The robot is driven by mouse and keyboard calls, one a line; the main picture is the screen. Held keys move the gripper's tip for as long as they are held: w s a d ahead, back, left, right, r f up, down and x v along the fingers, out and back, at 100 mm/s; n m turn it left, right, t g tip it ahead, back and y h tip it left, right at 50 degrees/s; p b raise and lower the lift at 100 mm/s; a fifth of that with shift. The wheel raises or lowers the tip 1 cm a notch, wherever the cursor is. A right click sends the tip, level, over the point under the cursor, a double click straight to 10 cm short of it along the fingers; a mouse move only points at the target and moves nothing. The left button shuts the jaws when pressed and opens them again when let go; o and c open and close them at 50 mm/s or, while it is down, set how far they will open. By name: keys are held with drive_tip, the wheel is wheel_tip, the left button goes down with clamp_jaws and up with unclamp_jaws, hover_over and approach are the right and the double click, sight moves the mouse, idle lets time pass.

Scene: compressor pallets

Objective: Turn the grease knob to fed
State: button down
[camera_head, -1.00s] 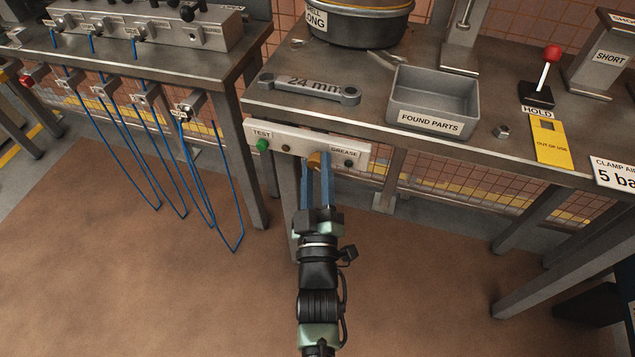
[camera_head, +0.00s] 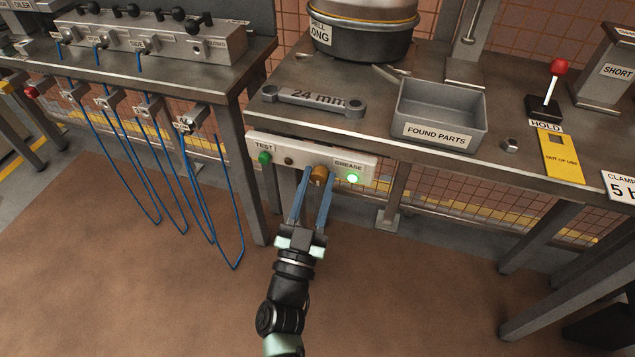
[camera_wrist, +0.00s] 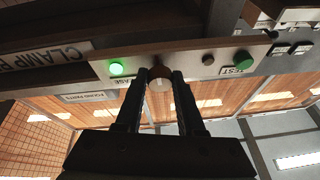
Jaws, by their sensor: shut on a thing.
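The grease knob (camera_head: 319,174) is a brown-orange round knob on the white panel (camera_head: 258,147) under the table's front edge. It also shows in the wrist view (camera_wrist: 159,76) between my fingertips. My gripper (camera_head: 316,184) has its two blue fingers around the knob, shut on it. The wrist is tilted in the head view. A green lamp (camera_head: 352,178) beside the knob, below the GREASE label (camera_head: 348,166), is lit; it also glows in the wrist view (camera_wrist: 116,68). The knob's pointer and any position marks are not readable.
On the panel's left are a green TEST button (camera_head: 264,157) and a dark brown button (camera_head: 288,160). Above, the table holds a 24 mm wrench (camera_head: 312,101) and a FOUND PARTS tray (camera_head: 438,133). Blue hoses (camera_head: 205,200) hang at the left. The floor below is clear.

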drive_tip(key=shift+m+h, duration=0.4)
drive_tip(key=shift+m, duration=0.3)
drive_tip(key=c, duration=0.5)
unclamp_jaws()
drive_tip(key=v, duration=1.3)
drive_tip(key=shift+r+p, duration=0.2)
drive_tip(key=shift+p, duration=0.2)
